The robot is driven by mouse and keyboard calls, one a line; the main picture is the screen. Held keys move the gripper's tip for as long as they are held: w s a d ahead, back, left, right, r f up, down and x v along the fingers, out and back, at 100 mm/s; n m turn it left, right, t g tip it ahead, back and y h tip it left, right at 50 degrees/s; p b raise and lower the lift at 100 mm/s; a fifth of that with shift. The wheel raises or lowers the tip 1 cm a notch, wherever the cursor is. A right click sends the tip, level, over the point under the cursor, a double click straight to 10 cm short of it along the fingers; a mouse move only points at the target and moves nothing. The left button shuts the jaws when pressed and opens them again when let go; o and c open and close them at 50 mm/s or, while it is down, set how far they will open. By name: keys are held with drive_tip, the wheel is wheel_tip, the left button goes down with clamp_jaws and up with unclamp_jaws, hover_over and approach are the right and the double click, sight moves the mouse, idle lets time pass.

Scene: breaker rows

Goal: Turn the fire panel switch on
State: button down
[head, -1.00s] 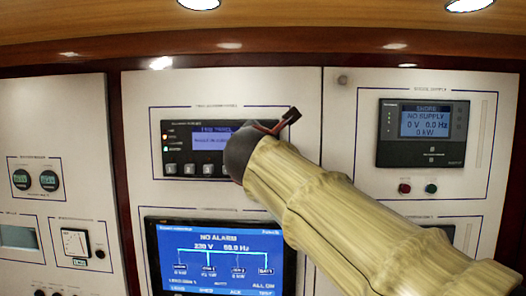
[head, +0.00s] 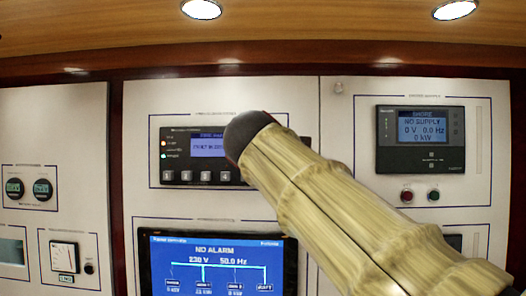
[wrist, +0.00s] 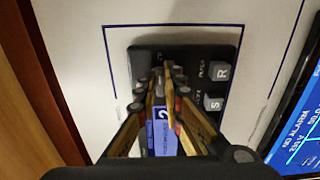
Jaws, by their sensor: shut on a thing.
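The fire panel (head: 178,147) is a black unit with a small lit blue display (head: 209,146) and a row of grey buttons, set in the white wall. Its right part is hidden behind my arm in the head view. In the wrist view the fire panel (wrist: 190,52) shows sideways, with grey buttons at right. My gripper (wrist: 159,76) is at the panel face, its fingers closed together. The switch is hidden between or behind the fingertips, so its position cannot be read. The head view hides my fingers behind the arm.
A large blue screen reading NO ALARM (head: 215,262) sits below the fire panel. A shore supply unit (head: 420,139) is at right, with red and green buttons below it. Gauges (head: 28,188) are at left. A wooden overhang (head: 300,35) runs above.

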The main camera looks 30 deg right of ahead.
idle(0.4)
drive_tip(key=shift+f, duration=0.1)
drive_tip(key=c, duration=2)
unclamp_jaws()
drive_tip(key=shift+o, duration=0.4)
drive_tip(key=v, duration=1.2)
